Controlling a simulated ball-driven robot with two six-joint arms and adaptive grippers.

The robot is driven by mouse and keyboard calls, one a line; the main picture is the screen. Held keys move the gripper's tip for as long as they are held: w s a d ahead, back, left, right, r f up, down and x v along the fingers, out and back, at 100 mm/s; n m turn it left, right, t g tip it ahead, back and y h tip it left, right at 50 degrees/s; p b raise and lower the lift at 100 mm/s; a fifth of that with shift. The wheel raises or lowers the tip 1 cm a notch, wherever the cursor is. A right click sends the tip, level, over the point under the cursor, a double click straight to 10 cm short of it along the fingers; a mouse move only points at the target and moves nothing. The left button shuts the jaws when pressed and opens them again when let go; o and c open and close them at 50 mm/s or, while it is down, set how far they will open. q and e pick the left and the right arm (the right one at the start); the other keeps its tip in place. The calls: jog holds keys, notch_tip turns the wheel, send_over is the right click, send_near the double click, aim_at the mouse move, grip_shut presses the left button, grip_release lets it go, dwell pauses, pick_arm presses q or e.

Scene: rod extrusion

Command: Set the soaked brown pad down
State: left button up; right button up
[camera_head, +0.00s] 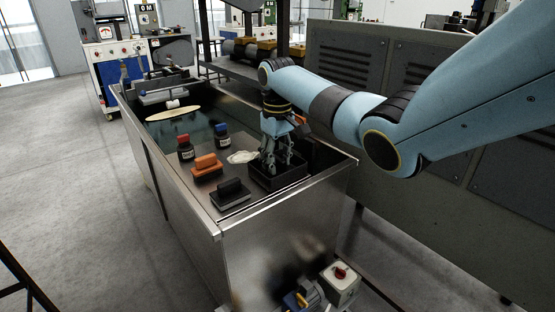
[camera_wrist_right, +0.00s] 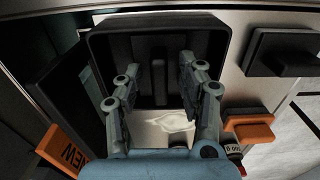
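No pad looks clearly brown. My right gripper (camera_head: 275,165) points down over a black open tray (camera_head: 262,183) at the near right of the metal bench. In the right wrist view its two fingers (camera_wrist_right: 160,75) are spread inside the tray (camera_wrist_right: 105,40). A dark upright ridge (camera_wrist_right: 159,88) shows between them with gaps at both sides; I cannot tell if it belongs to a pad. An orange-handled pad (camera_head: 205,163) and a black-handled pad (camera_head: 231,189) lie left of the tray. They show at the right in the wrist view (camera_wrist_right: 250,125), (camera_wrist_right: 285,55). My left gripper is out of view.
A pale flat patch (camera_head: 243,157) lies beside the tray. An orange label reading "NEW" (camera_wrist_right: 62,150) shows at the tray's lower left. The bench's raised rim (camera_head: 290,196) runs close by.

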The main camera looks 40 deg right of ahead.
aim_at(278, 157)
notch_tip(278, 157, up, 12)
jog(key=p, duration=0.2)
jog(key=shift+r+p, duration=0.15)
jog(key=shift+p, duration=0.25)
dwell(0.5)
